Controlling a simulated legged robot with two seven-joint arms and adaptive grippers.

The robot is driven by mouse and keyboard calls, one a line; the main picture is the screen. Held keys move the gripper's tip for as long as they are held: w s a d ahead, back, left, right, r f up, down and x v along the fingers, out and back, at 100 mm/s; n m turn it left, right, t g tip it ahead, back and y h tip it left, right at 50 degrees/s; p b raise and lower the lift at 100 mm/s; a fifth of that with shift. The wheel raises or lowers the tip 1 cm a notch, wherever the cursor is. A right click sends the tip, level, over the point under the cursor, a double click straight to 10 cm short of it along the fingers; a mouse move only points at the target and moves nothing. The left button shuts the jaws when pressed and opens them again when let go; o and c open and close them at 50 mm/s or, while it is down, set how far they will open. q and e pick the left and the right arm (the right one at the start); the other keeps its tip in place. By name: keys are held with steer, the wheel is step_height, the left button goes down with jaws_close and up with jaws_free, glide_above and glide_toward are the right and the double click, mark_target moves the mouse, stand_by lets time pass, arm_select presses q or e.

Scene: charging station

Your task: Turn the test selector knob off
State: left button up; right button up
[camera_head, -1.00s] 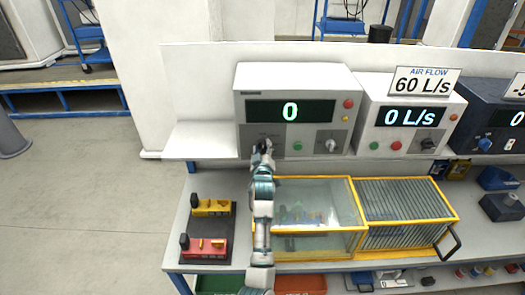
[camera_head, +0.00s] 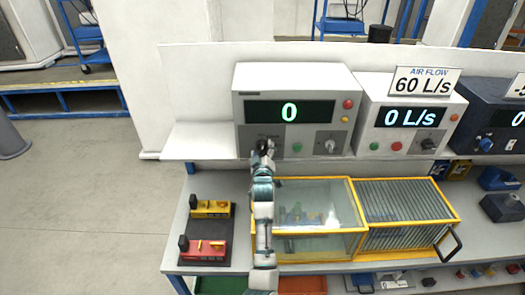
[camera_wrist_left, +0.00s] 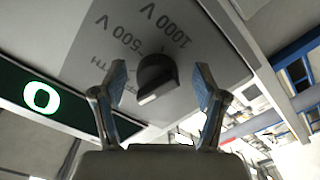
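The black test selector knob (camera_wrist_left: 157,75) sits on the grey panel of the meter box, with "500 V" and "1000 V" printed beside it. A white mark shows on its lower edge in the wrist view. My left gripper (camera_wrist_left: 160,88) is open, with one finger on each side of the knob and visible gaps between. In the head view my left gripper (camera_head: 263,148) is at the lower left of the meter box (camera_head: 243,82) and hides the knob there. The display (camera_head: 289,111) reads 0. My right gripper is not in view.
A green button (camera_head: 297,148) and another knob (camera_head: 330,146) are right of my gripper; red and yellow buttons are higher up. The air flow box (camera_head: 408,140) stands to the right. Below are a yellow-framed clear case (camera_head: 310,245) and a dark tray (camera_head: 208,256) with yellow and red blocks.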

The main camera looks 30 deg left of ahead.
arm_select(q)
steer(key=shift+s+r, duration=0.15)
steer(key=shift+r, duration=0.05)
steer(key=shift+s+d, duration=0.2)
steer(key=shift+s, duration=0.1)
steer(key=v, duration=0.6)
steer(key=shift+s+d+f, duration=0.15)
steer(key=shift+s+d, duration=0.05)
steer(key=shift+d, duration=0.1)
